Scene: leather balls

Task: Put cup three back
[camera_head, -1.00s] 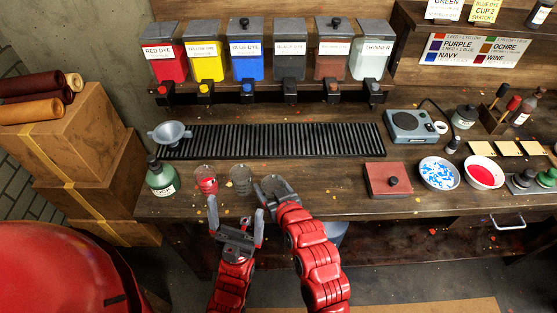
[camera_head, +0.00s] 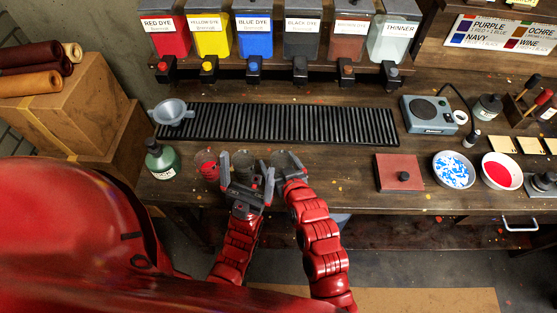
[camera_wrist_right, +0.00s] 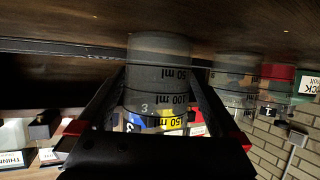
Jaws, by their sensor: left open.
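Cup three (camera_wrist_right: 158,88), a clear measuring cup marked with a 3 and ml lines, fills the space between the fingers of my right gripper (camera_wrist_right: 158,75). Both fingers appear to touch its sides. In the head view the right gripper (camera_head: 287,172) partly hides this cup, at the table's front edge. A middle clear cup (camera_head: 243,160) stands to its left, with a cup of red liquid (camera_head: 205,165) further left. My left gripper (camera_head: 247,176) is open, just in front of the middle cup and partly covering it. Whether cup three rests on the table is hard to tell.
A ribbed black mat (camera_head: 280,123) lies behind the cups, below the dye dispensers. A green bottle (camera_head: 161,160) and grey funnel (camera_head: 172,112) stand left. A red-brown square block (camera_head: 400,172) and bowls of blue-white (camera_head: 453,170) and red (camera_head: 501,171) stand right.

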